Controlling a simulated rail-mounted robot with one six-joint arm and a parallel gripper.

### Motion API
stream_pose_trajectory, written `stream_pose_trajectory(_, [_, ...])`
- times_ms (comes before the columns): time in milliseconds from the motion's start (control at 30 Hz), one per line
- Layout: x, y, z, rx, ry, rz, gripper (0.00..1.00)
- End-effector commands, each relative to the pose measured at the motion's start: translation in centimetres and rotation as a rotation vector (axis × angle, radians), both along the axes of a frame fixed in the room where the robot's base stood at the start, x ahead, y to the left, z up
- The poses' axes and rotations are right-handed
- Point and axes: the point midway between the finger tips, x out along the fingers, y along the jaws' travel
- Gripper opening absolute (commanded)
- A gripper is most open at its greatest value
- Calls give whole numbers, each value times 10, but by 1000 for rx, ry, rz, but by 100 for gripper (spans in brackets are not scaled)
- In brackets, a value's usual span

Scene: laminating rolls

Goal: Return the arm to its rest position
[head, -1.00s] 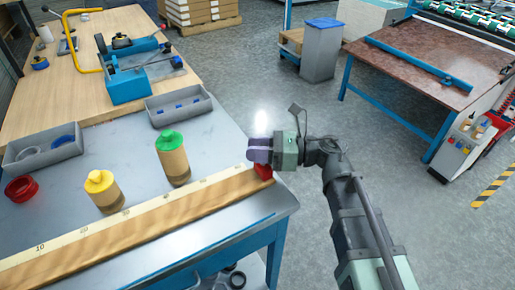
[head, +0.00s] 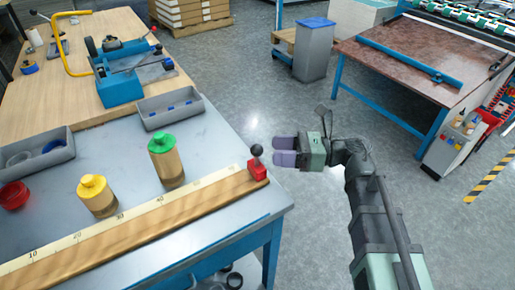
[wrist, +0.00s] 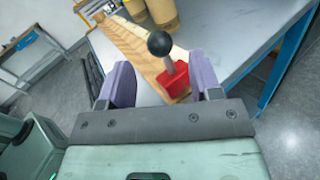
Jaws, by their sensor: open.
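My gripper (head: 284,151) is open and empty, to the right of the bench corner in the head view. Its two purple fingers point left toward a red stop (head: 258,171) with a black ball knob (head: 257,150). There is a gap between the fingertips and the knob. In the wrist view my gripper (wrist: 162,85) shows both fingers apart, with the black knob (wrist: 160,43) and red block (wrist: 172,80) seen beyond and between them. The red block sits at the right end of a wooden ruler (head: 130,225).
A brown-topped table (head: 410,60) stands at the back right. The floor (head: 300,230) around my arm is clear.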

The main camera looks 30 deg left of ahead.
Motion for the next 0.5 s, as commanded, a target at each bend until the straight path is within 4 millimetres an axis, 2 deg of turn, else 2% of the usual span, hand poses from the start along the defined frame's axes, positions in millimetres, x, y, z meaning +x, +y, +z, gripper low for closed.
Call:
stream_pose_trajectory(100, [11, -19, 0, 0, 0, -1, 58])
stream_pose_trajectory(200, [16, -27, 0, 0, 0, 0, 58])
stream_pose_trajectory(500, [16, -28, 0, 0, 0, 1, 58])
